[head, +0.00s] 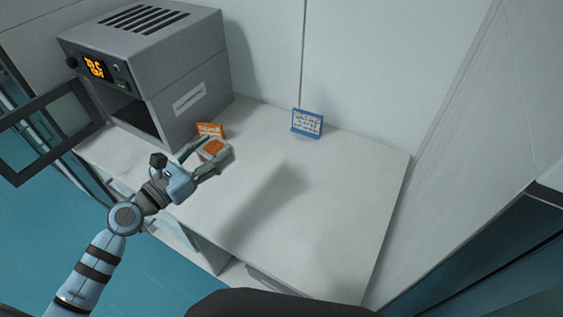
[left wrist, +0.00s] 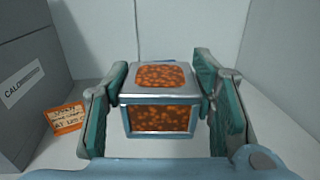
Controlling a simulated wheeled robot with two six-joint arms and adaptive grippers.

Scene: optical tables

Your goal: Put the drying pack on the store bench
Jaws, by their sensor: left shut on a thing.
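The drying pack, a small silver-edged box with orange granules in its faces (left wrist: 160,118), sits between the fingers of my left gripper (left wrist: 163,105). I cannot tell whether the pack touches the bench top. My right gripper is not in either view.
A grey oven (head: 190,75) with its door (head: 48,130) open stands at the bench's left end. An orange card (head: 210,130) stands beside it, also in the left wrist view (left wrist: 66,118). A blue-edged card (head: 307,123) stands at the back wall. The bench's middle and right are clear.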

